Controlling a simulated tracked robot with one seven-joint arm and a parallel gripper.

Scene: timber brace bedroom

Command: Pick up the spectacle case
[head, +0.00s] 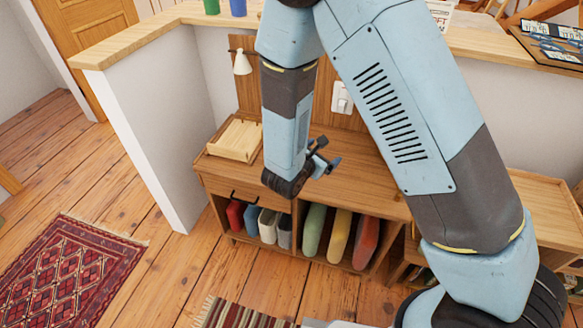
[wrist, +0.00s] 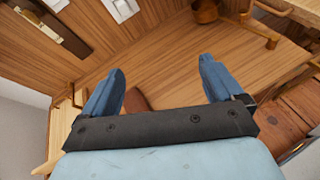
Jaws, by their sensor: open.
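My gripper (head: 327,157) is open above the wooden cabinet top (head: 365,165). In the wrist view its two blue fingers (wrist: 161,66) are spread apart with nothing held between the tips. A smooth, rounded brown thing (wrist: 136,98) shows low between the fingers, beside the left one; it may be the spectacle case. Its lower part is hidden by my gripper's dark body, so I cannot tell its whole shape. I cannot make out a spectacle case in the head view, where my arm covers part of the cabinet top.
A pale wooden tray (head: 235,140) stands on the cabinet's left end. A lamp (head: 242,63) and a white switch (head: 341,98) are on the back panel. Several coloured items fill the shelves below. A white half wall (head: 150,130) stands left; the cabinet top's right part looks clear.

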